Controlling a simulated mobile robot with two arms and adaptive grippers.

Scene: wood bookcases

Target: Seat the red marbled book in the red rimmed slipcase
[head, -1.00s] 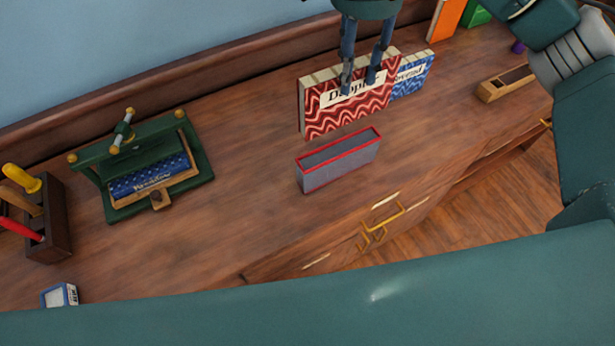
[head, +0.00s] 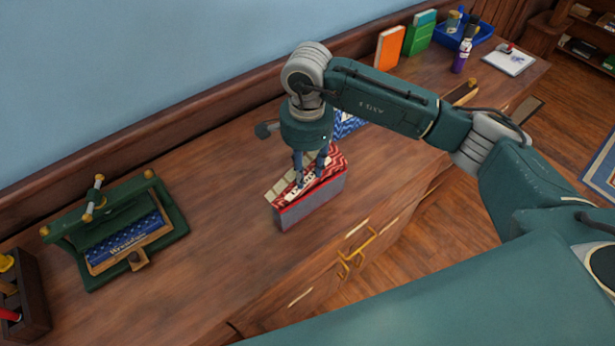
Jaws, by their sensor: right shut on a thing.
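The red marbled book (head: 336,159) stands upright at the slipcase, with its pale label and banded edge showing above the case. The grey slipcase with the red rim (head: 316,206) stands on the desk. The book's lower part is hidden by the slipcase wall, so it looks partly inside; how deep I cannot tell. My right gripper (head: 308,176) points down from above and is shut on the red marbled book. Its fingers cover part of the label. My left gripper is out of view.
A blue patterned book (head: 347,124) stands just behind, partly hidden by my right arm. A green press (head: 120,235) holding a blue book is at left, beside a dark tool holder (head: 25,300). Orange (head: 389,48) and green (head: 418,38) books stand behind. Desk between press and slipcase is clear.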

